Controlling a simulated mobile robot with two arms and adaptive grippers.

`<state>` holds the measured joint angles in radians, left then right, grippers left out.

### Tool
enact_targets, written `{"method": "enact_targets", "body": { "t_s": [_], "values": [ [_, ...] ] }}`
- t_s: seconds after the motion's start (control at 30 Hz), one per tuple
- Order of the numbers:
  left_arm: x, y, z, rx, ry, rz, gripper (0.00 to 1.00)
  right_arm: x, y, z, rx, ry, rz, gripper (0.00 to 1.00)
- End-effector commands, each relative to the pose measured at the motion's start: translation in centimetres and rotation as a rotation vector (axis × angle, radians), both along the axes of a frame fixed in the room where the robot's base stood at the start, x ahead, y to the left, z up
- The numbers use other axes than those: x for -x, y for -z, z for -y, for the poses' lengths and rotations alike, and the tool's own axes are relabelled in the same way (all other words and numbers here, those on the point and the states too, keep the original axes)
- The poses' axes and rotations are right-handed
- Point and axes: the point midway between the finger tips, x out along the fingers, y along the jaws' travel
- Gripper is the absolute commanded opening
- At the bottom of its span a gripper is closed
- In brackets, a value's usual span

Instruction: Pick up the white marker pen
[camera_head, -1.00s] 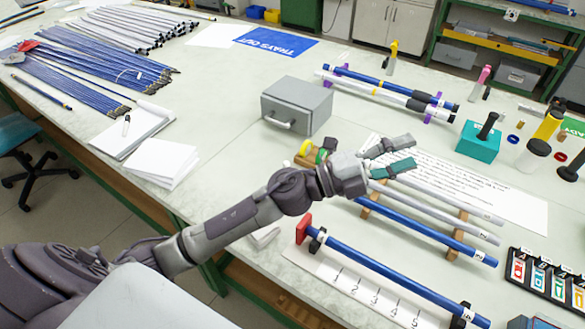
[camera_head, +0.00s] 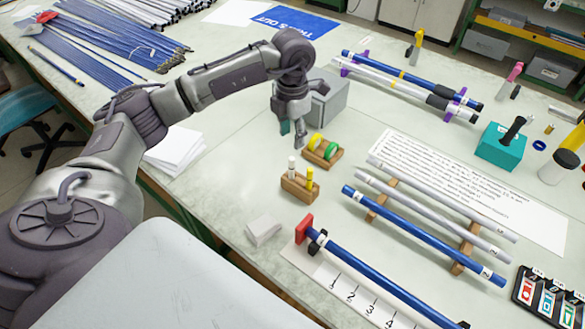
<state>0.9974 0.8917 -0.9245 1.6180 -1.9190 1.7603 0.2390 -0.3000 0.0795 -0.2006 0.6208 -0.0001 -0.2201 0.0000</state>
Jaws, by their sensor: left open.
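The white marker pen (camera_head: 291,167) stands upright in a small wooden block (camera_head: 297,189), beside a yellow marker (camera_head: 309,178). Only its upper part shows above the block. My left gripper (camera_head: 293,138) points down behind and above the white pen in the picture. Its fingers are apart, with nothing between them. It looks clear of the pen, though the exact gap is hard to judge. My right gripper is not in view.
A second wooden block (camera_head: 322,158) with yellow and green rolls is just right of my gripper. A grey metal box (camera_head: 328,105) is partly hidden behind it. Blue and white rods (camera_head: 420,232) lie on supports to the right. A white paper piece (camera_head: 263,229) lies nearer.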

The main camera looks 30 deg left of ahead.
Motion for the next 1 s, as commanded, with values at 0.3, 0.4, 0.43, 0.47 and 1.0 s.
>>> {"method": "enact_targets", "body": {
  "t_s": [0.3,0.4,0.43,0.47,1.0],
  "values": [
    [0.0,4.6,0.1,0.003,0.002,-0.001,0.47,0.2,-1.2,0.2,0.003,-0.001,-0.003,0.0],
    [0.0,5.1,0.1,0.004,0.002,0.0,0.47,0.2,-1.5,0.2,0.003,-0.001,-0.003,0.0],
    [0.0,5.3,0.0,0.005,0.001,-0.002,0.47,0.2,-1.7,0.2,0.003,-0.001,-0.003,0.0],
    [0.0,5.6,0.0,0.004,0.0,-0.004,0.47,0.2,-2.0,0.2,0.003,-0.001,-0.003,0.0],
    [-0.2,10.1,-0.3,0.005,0.003,0.001,0.47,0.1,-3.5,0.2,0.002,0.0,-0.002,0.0]
  ]
}}
